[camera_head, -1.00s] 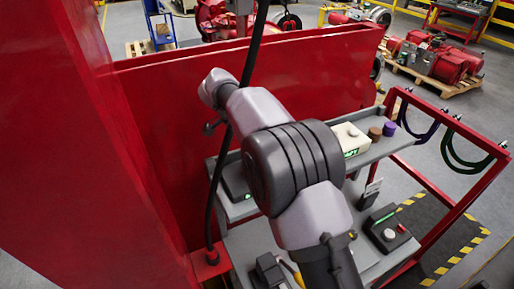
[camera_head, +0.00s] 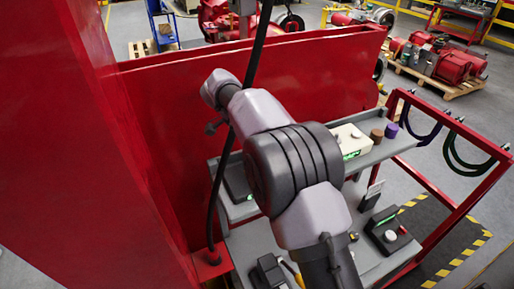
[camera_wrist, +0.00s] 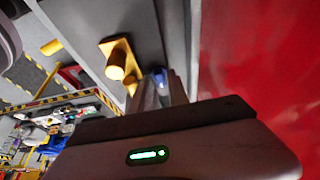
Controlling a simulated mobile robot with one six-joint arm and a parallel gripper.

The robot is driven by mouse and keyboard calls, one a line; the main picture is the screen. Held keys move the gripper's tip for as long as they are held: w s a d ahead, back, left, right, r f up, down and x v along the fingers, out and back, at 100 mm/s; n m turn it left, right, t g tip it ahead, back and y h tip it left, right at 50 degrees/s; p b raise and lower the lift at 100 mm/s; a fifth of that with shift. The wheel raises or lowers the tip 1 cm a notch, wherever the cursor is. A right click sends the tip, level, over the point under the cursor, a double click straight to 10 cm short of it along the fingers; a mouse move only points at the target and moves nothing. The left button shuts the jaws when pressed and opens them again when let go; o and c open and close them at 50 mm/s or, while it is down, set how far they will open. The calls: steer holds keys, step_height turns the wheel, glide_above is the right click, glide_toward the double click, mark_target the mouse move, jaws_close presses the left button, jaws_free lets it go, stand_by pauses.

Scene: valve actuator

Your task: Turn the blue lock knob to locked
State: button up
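In the wrist view a small blue part (camera_wrist: 161,77), likely the lock knob, shows at the tips of my gripper (camera_wrist: 162,90). The fingers cover much of it, so its turn position is hidden. The two fingers reach up close around or beside the blue part; whether they touch it I cannot tell. Just left of it is a yellow fitting (camera_wrist: 118,60) with a bright round end, on a grey panel. In the head view my arm runs up to the left, and neither gripper nor blue part can be made out there.
A red wall (camera_wrist: 250,60) stands close on the right in the wrist view. In the head view a red panel (camera_head: 320,85) rises behind my arm. A grey cart shelf (camera_head: 385,150) with small boxes and a black hanging cable (camera_head: 217,190) are near the arm.

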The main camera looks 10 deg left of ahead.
steer(key=p+v, duration=0.4)
steer(key=v, duration=1.3)
steer(key=shift+r+p, duration=0.2)
steer(key=shift+p, duration=0.1)
steer(key=s+d+f+n+y+b, duration=0.2)
steer(key=s+d+f+b, duration=0.3)
steer(key=d+b, duration=0.5)
steer(key=s+d+f+n+y+b, duration=0.15)
steer(key=s+d+f+b, duration=0.35)
steer(key=d+b, duration=0.5)
steer(key=s+d+f+n+t+y+b, duration=0.1)
steer(key=s+d+f+b, duration=0.3)
steer(key=s+f+b, duration=0.3)
steer(key=s+d+f+n+t+y+b, duration=0.1)
steer(key=s+f+b, duration=0.7)
steer(key=f, duration=1)
steer(key=s+d+t, duration=0.1)
steer(key=s+d, duration=0.1)
steer(key=s, duration=0.1)
steer(key=shift+s+d, duration=0.2)
steer(key=shift+d, duration=0.15)
steer(key=shift+f+n, duration=0.1)
steer(key=shift+n, duration=0.15)
